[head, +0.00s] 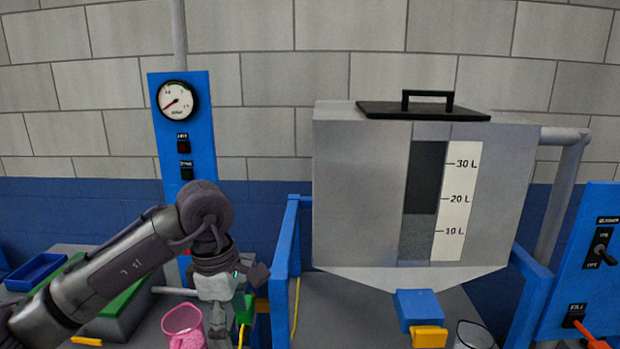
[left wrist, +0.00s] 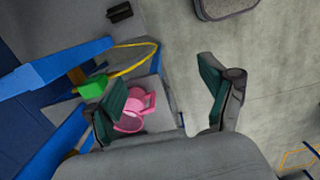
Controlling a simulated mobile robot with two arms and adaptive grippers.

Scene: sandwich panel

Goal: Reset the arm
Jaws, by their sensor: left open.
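My left arm comes in from the left in the head view, bent at the elbow with the forearm pointing down. My left gripper (head: 240,310) is low in that view, close to a pink mug (head: 184,328). My right gripper is in neither view.
A grey hopper (head: 360,190) with a litre scale stands in a blue frame (head: 282,260). A blue gauge panel (head: 200,130) is at left, a switch panel (head: 595,270) at right. A metal cup (head: 474,336) is low right. Bare floor (left wrist: 270,80) shows in the wrist view.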

